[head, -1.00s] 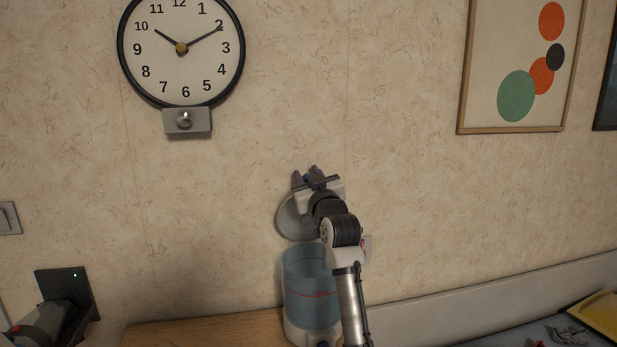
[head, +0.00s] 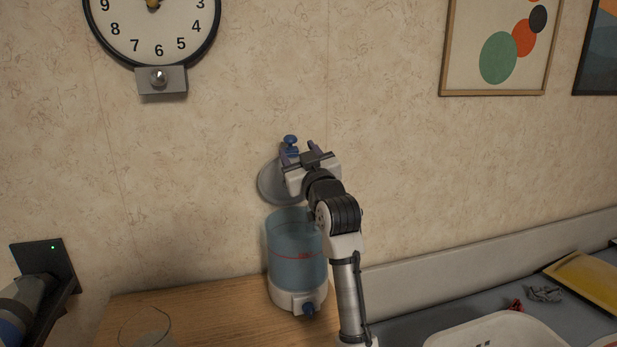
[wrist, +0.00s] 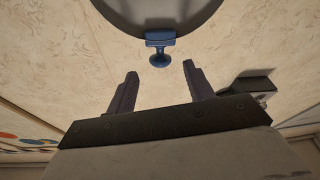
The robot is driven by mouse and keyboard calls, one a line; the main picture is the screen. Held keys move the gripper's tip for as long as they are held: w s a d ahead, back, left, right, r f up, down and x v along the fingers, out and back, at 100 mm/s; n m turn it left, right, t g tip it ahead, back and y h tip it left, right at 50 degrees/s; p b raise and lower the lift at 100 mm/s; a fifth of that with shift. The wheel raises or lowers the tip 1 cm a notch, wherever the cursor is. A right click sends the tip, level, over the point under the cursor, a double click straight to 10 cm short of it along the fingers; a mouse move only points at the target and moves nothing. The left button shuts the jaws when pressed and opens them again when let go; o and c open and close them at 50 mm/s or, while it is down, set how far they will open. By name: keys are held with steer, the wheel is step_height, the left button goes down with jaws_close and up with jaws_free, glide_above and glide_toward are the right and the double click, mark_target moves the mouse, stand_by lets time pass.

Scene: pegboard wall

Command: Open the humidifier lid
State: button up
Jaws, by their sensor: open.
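The humidifier (head: 297,258) is a bluish see-through tank on a white base with a blue knob, standing on a wooden top near the wall. Its round grey lid (head: 272,186) stands tilted up behind the tank's open top, partly hidden by my gripper. The lid's blue handle (head: 290,141) shows beside the fingers in the head view. My gripper (head: 303,150) is open in front of the raised lid. In the wrist view, the grey lid (wrist: 160,12) is at the top and its blue handle (wrist: 160,58) lies just beyond the open, empty fingers (wrist: 160,69).
A dark wall device (head: 45,270) is at far left. A white tray (head: 495,330) and a yellow item (head: 590,280) lie at right.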

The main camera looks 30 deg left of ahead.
steer(key=b+v, duration=0.1)
steer(key=v, duration=0.6)
steer(key=shift+b, duration=0.3)
steer(key=shift+c, duration=0.4)
